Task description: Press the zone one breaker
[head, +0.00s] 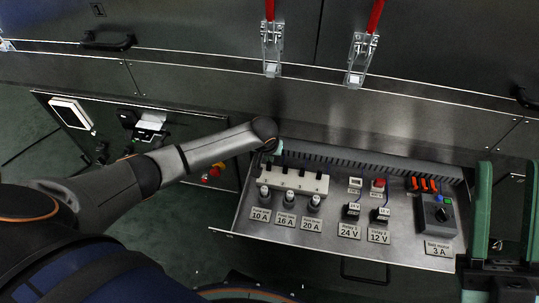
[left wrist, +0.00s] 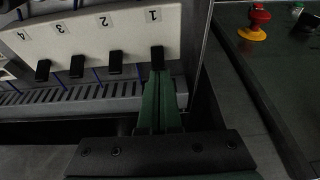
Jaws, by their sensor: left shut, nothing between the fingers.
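The white breaker block (head: 296,180) stands at the left end of the metal panel drawer. In the left wrist view the block (left wrist: 100,38) carries numbers 1 to 4, each with a black lever. The zone one breaker lever (left wrist: 157,55), by the number 1, is at the end nearest the drawer's side wall. My left gripper (head: 278,147) is shut and empty at the block's back left. Its green fingertips (left wrist: 158,76) are right at lever 1; I cannot tell if they touch it. My right gripper (head: 507,205) is open and empty at the right edge.
Fuses (head: 314,203), relays (head: 380,216) and a grey motor switch box (head: 437,215) share the drawer. A slotted cable duct (head: 370,163) runs behind them. Red-handled clamps (head: 272,50) hang above. A red emergency button (left wrist: 259,16) is beyond the drawer's side.

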